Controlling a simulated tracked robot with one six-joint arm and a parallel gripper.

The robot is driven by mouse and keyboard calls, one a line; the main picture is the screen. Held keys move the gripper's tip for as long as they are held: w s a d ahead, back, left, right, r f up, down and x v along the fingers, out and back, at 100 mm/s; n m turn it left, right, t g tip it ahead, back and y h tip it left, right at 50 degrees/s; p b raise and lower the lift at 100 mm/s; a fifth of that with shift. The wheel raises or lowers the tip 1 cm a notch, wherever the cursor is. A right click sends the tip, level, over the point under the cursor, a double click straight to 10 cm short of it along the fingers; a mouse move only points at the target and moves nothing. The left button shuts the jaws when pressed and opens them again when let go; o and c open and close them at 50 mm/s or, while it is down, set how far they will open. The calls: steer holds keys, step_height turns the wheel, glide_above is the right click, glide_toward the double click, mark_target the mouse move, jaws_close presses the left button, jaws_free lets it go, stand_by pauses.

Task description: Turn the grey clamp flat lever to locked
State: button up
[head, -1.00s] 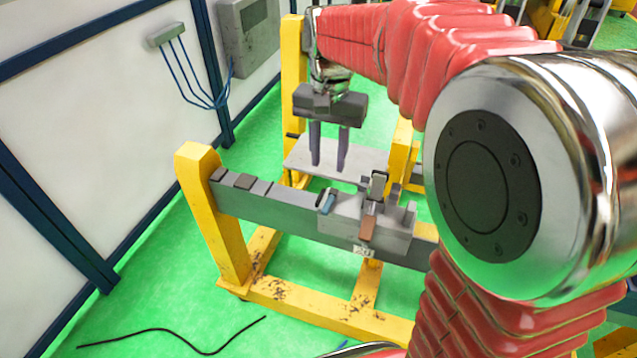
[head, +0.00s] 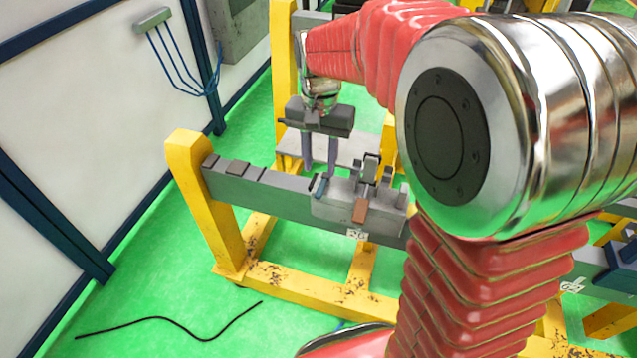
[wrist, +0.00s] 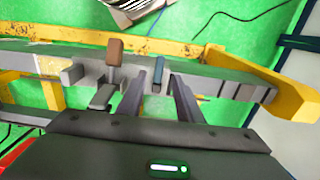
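A grey clamp block (head: 332,207) sits on a grey beam. A grey lever piece (head: 370,168) stands up on its right part, and shows in the wrist view (wrist: 102,95) left of my fingers. A brown lever (head: 361,211) hangs on the front face, also in the wrist view (wrist: 115,51). A blue lever (head: 321,187) is at the block's left end. My gripper (head: 319,172) points down at the beam's far side, open and empty. In the wrist view its fingertips (wrist: 157,78) lie on either side of the blue lever's line; contact cannot be told.
The grey beam (head: 255,196) rests on a yellow frame (head: 205,205) with several dark pads on its left end. A grey plate (head: 355,150) lies behind the beam. A black cable (head: 170,322) lies on the green floor. A white wall stands left.

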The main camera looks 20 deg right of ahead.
mark_target(320, 189)
step_height(320, 189, down, 7)
steer(key=shift+f, duration=0.2)
steer(key=shift+c, duration=0.4)
jaws_close()
stand_by(0.3)
steer(key=shift+a, duration=0.2)
steer(key=shift+d, duration=0.2)
